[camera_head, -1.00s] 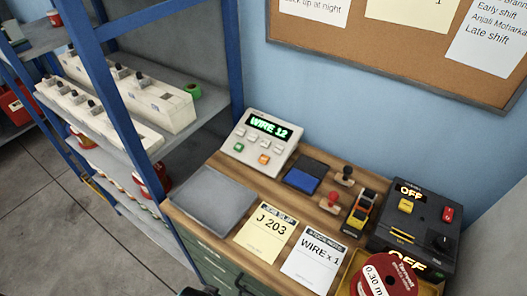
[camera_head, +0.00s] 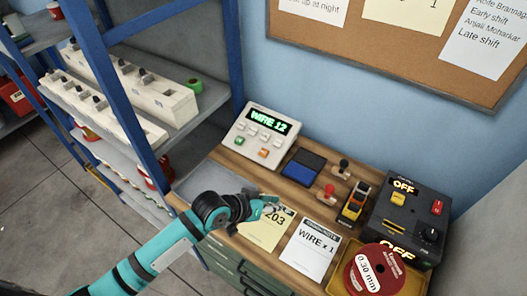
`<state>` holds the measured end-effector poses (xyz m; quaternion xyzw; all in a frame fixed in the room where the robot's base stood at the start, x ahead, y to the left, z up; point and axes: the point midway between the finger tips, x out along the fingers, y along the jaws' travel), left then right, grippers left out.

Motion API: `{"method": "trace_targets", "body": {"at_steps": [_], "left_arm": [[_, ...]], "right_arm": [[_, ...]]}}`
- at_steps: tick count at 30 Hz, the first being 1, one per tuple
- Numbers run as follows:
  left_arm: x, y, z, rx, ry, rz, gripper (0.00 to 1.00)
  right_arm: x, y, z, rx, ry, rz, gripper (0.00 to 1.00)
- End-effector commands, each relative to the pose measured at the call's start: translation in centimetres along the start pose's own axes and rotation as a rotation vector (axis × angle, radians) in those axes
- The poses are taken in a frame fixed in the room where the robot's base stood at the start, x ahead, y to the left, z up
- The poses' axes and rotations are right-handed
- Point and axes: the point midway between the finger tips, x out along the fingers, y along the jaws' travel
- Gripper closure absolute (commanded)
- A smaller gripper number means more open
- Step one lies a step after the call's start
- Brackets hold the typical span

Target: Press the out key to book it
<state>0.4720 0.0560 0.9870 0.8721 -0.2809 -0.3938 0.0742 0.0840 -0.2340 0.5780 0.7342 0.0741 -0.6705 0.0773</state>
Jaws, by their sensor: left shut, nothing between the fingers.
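The booking terminal (camera_head: 284,143) is a pale box at the back of the bench, its green display (camera_head: 267,122) reading "WIRE 12". Below the display are several white keys, a green key (camera_head: 239,141) at lower left and an orange key (camera_head: 264,153) at lower middle. Key labels are too small to read, so I cannot tell which is the out key. My left gripper (camera_head: 274,203) is shut and empty over the yellow job slip (camera_head: 265,236), in front of the terminal and apart from it. My right gripper is out of view.
A grey tray (camera_head: 190,188) lies left, partly behind my arm. A blue ink pad (camera_head: 300,173), stamps (camera_head: 327,192), a "WIRE x 1" note (camera_head: 309,254), a black box (camera_head: 413,205) reading "OFF" and a red spool (camera_head: 378,270) fill the right. Shelving (camera_head: 115,80) stands left.

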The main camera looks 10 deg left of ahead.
Motion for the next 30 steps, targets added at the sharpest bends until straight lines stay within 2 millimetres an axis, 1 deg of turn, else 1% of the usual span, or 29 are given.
{"method": "trace_targets", "body": {"at_steps": [1,2,3,6,9,12,15,18,26,30], "left_arm": [[0.8,-1.4,-2.7,-0.008,0.038,0.018,1.0],[1.2,-2.1,-4.1,-0.028,0.062,0.033,1.0],[1.5,-3.4,-6.1,-0.059,0.099,0.046,1.0],[1.5,-7.0,-10.6,-0.143,0.183,0.057,1.0],[0.7,-9.8,-13.9,-0.202,0.251,0.052,1.0],[0.0,-11.8,-15.9,-0.24,0.296,0.046,1.0],[-0.4,-12.7,-16.9,-0.259,0.32,0.042,1.0],[-0.5,-13.0,-17.2,-0.266,0.328,0.041,1.0],[-0.5,-12.9,-17.2,-0.265,0.328,0.042,1.0],[0.1,-13.2,-16.8,-0.264,0.328,0.043,1.0]], "right_arm": [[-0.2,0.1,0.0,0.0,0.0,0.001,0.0],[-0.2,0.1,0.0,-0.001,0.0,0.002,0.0],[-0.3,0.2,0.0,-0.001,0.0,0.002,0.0],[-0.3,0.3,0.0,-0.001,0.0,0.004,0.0],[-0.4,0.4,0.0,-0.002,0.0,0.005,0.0],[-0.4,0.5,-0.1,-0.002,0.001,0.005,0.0],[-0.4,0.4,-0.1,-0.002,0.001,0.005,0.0],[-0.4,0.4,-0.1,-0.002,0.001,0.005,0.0],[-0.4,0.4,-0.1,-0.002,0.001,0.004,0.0],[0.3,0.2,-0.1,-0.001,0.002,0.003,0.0]]}}
